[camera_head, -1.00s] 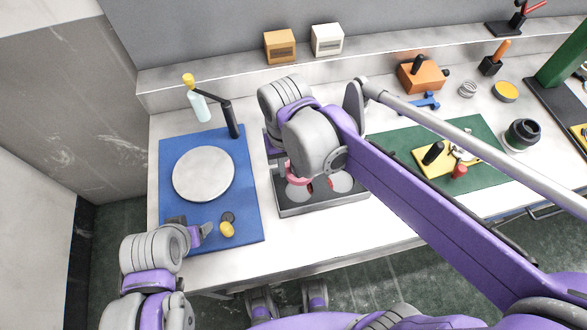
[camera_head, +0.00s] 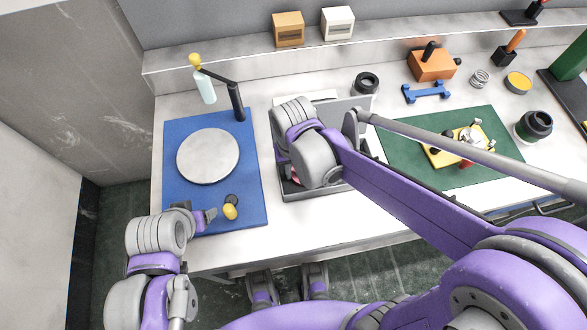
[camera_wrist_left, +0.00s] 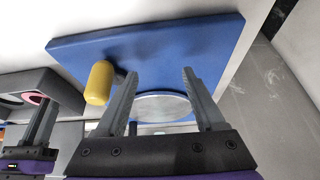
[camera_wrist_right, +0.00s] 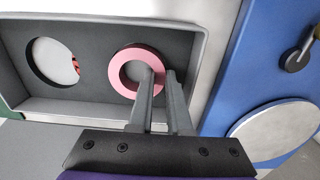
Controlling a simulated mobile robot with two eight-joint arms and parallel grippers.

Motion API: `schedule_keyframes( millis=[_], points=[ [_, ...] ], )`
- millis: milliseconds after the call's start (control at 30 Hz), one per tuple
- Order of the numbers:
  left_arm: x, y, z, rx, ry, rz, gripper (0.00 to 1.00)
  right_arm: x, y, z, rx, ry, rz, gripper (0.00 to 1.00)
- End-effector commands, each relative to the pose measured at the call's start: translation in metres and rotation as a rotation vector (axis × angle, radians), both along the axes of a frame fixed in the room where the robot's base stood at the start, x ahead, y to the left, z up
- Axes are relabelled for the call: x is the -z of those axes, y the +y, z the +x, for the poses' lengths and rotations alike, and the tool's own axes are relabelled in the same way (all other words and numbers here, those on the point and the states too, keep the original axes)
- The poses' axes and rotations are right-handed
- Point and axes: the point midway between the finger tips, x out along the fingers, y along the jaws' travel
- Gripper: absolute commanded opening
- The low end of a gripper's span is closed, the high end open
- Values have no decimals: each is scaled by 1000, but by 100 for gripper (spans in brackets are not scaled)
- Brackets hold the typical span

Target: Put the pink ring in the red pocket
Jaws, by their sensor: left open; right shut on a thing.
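The pink ring (camera_wrist_right: 125,80) is in my right gripper (camera_wrist_right: 160,78), one finger inside its hole and one outside. It lies over the grey case (camera_wrist_right: 100,108), beside a round opening (camera_wrist_right: 45,70) with a bit of red at its edge. I cannot tell how far the ring is above the case floor. In the head view my right gripper and wrist hide most of the ring (camera_head: 296,181) and the pockets. The left wrist view also shows the ring (camera_wrist_left: 36,96). My left gripper (camera_head: 211,215) is open and empty above the blue mat's front edge.
A green mat (camera_head: 400,150) with a yellow fixture lies right. The front table strip is clear.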

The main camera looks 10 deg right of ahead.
Motion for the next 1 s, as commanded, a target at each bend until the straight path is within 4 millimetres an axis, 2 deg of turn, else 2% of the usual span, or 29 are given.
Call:
schedule_keyframes(
  millis=[100,133,267,300,567,667,767,1000],
  points=[
    [4,0,-1,0,1,0,71,4,0,0,0,0,0,0],
    [3,0,-1,0,1,0,71,4,0,0,0,0,0,20],
    [3,0,0,0,1,0,71,3,0,0,0,0,0,43],
    [2,0,0,0,1,0,71,3,0,0,0,0,0,46],
    [2,0,0,0,1,0,71,2,0,0,0,0,0,46],
    [-2,0,0,0,-1,0,71,-4,0,0,0,0,0,46],
    [-4,0,1,0,-1,0,71,-17,0,0,-1,0,0,46],
    [-12,0,2,0,-5,0,71,-70,0,0,-1,-1,0,46]
  ],
)
